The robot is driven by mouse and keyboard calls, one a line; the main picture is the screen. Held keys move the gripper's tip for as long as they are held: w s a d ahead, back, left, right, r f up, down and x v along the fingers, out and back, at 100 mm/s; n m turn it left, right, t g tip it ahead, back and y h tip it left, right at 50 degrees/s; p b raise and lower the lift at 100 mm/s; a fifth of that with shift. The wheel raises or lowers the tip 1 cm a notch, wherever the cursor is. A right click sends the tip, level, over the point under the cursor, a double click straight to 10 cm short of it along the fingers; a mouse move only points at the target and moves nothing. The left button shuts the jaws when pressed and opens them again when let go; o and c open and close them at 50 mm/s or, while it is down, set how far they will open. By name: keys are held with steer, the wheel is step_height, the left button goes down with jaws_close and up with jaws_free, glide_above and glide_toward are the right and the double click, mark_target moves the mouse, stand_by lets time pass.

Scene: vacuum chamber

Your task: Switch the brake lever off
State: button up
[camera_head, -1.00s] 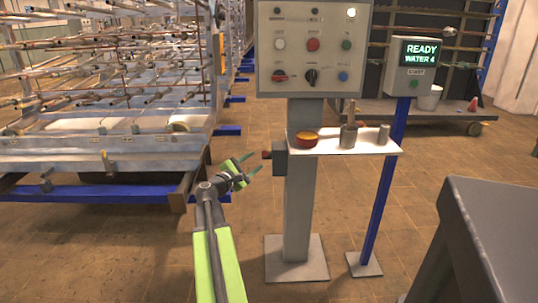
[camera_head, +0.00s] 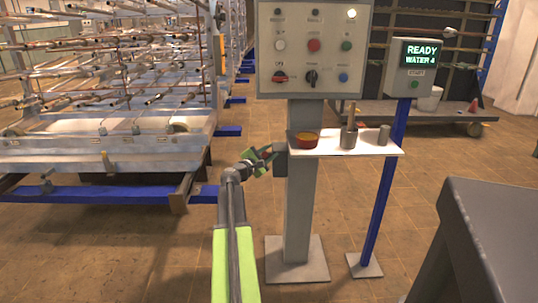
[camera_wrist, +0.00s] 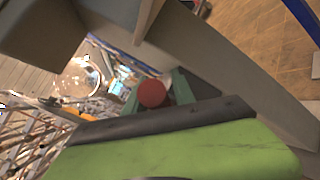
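The brake lever shows as a red round knob (camera_wrist: 153,93) in the wrist view. It belongs to a small grey box (camera_head: 281,160) on the left side of the grey post. My gripper (camera_head: 268,155) has reached the box's left side in the head view, with its green fingers spread. In the wrist view the knob lies between the two green fingers, and a small gap shows beside the right finger. The lever's shaft is hidden, and in the head view my fingers largely cover the knob.
A control panel (camera_head: 312,20) with buttons and switches tops the post. A screen reading "READY WATER 4" (camera_head: 421,53) stands further right. A rack frame (camera_head: 130,160) fills the left.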

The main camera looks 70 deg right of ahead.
jaws_close()
steer(key=shift+s+a, duration=0.1)
steer(key=shift+s, duration=0.1)
stand_by(0.8)
